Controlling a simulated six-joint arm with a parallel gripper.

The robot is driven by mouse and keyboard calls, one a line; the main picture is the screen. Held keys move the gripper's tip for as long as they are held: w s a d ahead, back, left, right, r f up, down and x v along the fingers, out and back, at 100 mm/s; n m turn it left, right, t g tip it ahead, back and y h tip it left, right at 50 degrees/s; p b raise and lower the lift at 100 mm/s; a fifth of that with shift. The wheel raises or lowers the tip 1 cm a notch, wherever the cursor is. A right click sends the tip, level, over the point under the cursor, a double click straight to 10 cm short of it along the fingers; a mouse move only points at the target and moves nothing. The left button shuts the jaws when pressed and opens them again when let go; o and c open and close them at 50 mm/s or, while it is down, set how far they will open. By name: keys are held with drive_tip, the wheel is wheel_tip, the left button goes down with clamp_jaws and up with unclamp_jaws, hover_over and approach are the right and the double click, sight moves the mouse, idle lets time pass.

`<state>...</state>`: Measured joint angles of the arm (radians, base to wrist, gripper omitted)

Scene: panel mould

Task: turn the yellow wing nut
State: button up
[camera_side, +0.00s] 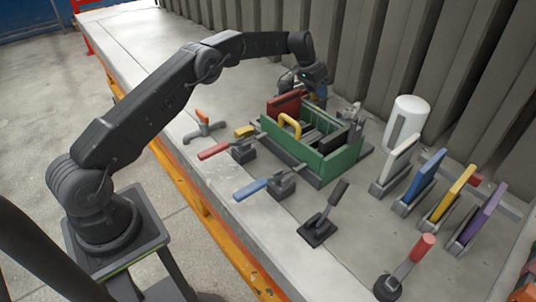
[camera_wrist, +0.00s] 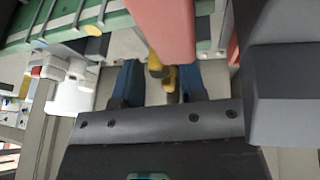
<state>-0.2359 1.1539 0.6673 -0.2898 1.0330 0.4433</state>
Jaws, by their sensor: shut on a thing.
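In the wrist view the yellow wing nut (camera_wrist: 170,82) sits between the two blue fingers of my gripper (camera_wrist: 159,76), which is shut on it. The lower part of a red piece (camera_wrist: 165,30) hangs in front and hides part of the nut. In the side view my gripper (camera_side: 318,75) is at the far end of the green mould (camera_side: 320,168), behind a red panel (camera_side: 286,105). The wing nut is hidden there.
A yellow handle (camera_side: 290,124) stands on the mould. Red-handled (camera_side: 214,151) and blue-handled (camera_side: 250,189) clamps sit at its near side. A black lever (camera_side: 325,213), a white cylinder (camera_side: 405,122) and several coloured upright panels (camera_side: 425,180) stand right. A corrugated wall (camera_side: 400,50) rises behind.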

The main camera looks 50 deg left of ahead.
drive_tip(key=m, duration=0.2)
drive_tip(key=a+m, duration=0.1)
drive_tip(key=m, duration=0.1)
drive_tip(key=shift+a+f+m+g+h, duration=0.2)
drive_tip(key=shift+m+g+h, duration=0.1)
drive_tip(key=shift+m, duration=0.9)
drive_tip(key=shift+c, duration=0.5)
drive_tip(key=shift+r+m, duration=0.1)
drive_tip(key=shift+m, duration=0.5)
drive_tip(key=shift+r, duration=0.1)
drive_tip(key=o, duration=0.6)
drive_tip(key=shift+c, duration=0.2)
drive_tip(key=shift+o, duration=0.2)
drive_tip(key=shift+r, duration=0.15)
drive_tip(key=s+a+r+n, duration=0.2)
drive_tip(key=r+n, duration=0.6)
drive_tip(key=r, duration=0.4)
drive_tip(key=shift+s+g+h, duration=0.3)
drive_tip(key=shift+s, duration=0.6)
